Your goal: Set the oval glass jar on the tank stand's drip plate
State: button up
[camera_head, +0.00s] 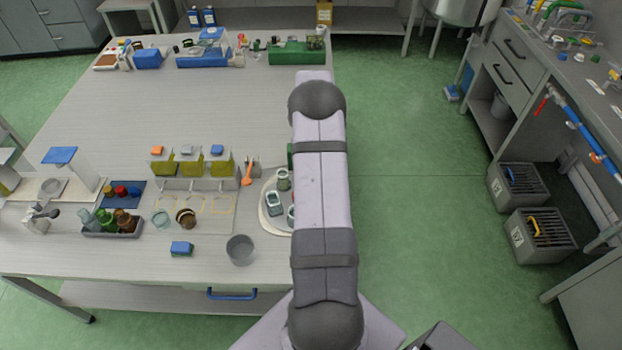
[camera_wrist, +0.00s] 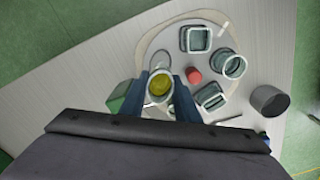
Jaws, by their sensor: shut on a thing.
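In the wrist view my gripper (camera_wrist: 160,94) has its two blue fingers shut on the oval glass jar (camera_wrist: 160,75), which has a pale rim and yellow-green inside. The jar is over the edge of a pale round tray (camera_wrist: 150,45); I cannot tell whether it touches it. In the head view my arm hides the gripper and this jar. At the left of the table is a white stand with a blue top (camera_head: 60,155), which seems to be the tank stand. A grey round disc (camera_head: 52,187) at its base may be the drip plate.
The tray holds a square jar (camera_wrist: 196,38), a round jar (camera_wrist: 232,65), a rectangular jar (camera_wrist: 210,97) and a red piece (camera_wrist: 194,75). A grey cup (camera_head: 240,250), a bottle caddy (camera_head: 112,228) and olive-coloured boxes (camera_head: 191,164) stand on the table.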

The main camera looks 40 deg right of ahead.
jog(key=shift+r, duration=0.1)
dwell(0.3)
jog(key=shift+s+a+r, duration=0.1)
jog(key=shift+s+r, duration=0.05)
jog(key=w+a+r+m, duration=0.1)
jog(key=w+a+r, duration=0.1)
jog(key=a, duration=0.7)
jog(key=w+a+r+m, duration=0.1)
jog(key=w+a+r, duration=0.1)
jog(key=a, duration=0.8)
jog(key=s+a+r+m, duration=0.1)
jog(key=s+a, duration=0.2)
jog(key=a, duration=0.5)
jog(key=s+a+r, duration=0.1)
jog(key=s+a, duration=0.2)
jog(key=a, duration=0.6)
jog(key=w+d+f+n, duration=0.3)
jog(key=w+f+n, duration=0.1)
jog(key=w, duration=0.2)
jog(key=w+d+f+n, duration=0.3)
jog(key=w+f+n, duration=0.1)
jog(key=w+n, duration=0.1)
jog(key=shift+w+d+f+p, duration=0.25)
jog(key=shift+w+d+p, duration=0.15)
jog(key=shift+w, duration=0.5)
jog(key=shift+a+f, duration=0.1)
jog(key=shift+f+b, duration=1.75)
jog(key=shift+f, duration=0.7)
